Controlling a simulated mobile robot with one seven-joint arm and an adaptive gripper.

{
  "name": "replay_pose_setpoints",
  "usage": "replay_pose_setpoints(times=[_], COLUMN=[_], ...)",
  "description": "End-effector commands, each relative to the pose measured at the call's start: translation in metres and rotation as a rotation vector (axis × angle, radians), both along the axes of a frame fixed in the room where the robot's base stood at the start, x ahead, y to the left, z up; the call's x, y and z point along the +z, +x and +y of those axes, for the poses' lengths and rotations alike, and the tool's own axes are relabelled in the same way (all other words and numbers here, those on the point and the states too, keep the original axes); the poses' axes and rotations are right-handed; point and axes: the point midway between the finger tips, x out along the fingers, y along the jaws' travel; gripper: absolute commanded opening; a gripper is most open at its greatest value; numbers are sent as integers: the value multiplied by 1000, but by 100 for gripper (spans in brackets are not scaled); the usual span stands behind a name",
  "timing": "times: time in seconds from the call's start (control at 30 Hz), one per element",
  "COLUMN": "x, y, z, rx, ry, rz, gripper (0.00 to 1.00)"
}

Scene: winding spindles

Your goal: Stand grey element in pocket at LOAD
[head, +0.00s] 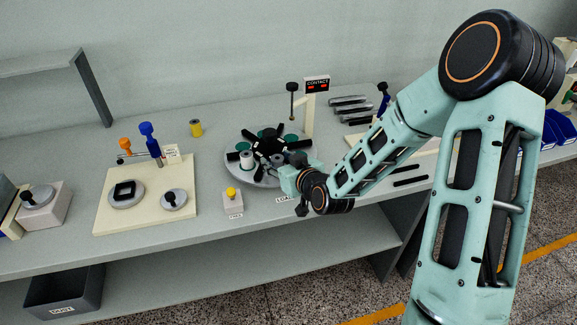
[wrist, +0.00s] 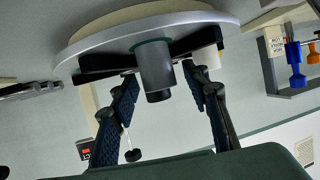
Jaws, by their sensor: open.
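The grey element (wrist: 155,75) is a dark grey cylinder. In the wrist view, which is upside down, it stands upright on a green round pocket of the turntable (wrist: 75,55). My gripper (wrist: 160,82) is open, with one finger on each side of the grey element; I cannot tell whether they touch it. In the head view, my gripper (head: 287,172) is at the front right of the turntable (head: 240,172), beside the partly hidden LOAD label (head: 282,198). The grey element (head: 278,158) shows only in part there.
A white cylinder (head: 247,160) stands in the neighbouring pocket, left of my gripper. The turntable's black star-shaped hub (head: 268,141) is behind it. The CONTACT sign (head: 317,84) is on a post behind.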

Motion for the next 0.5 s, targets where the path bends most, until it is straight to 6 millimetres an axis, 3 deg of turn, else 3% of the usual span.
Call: replay_pose_setpoints(times=[0.4,0.5], x=[36,40], y=[-72,-70], z=[-39,-37], rx=[-3,0], ry=[-4,6], rz=[1,3], gripper=[43,43])
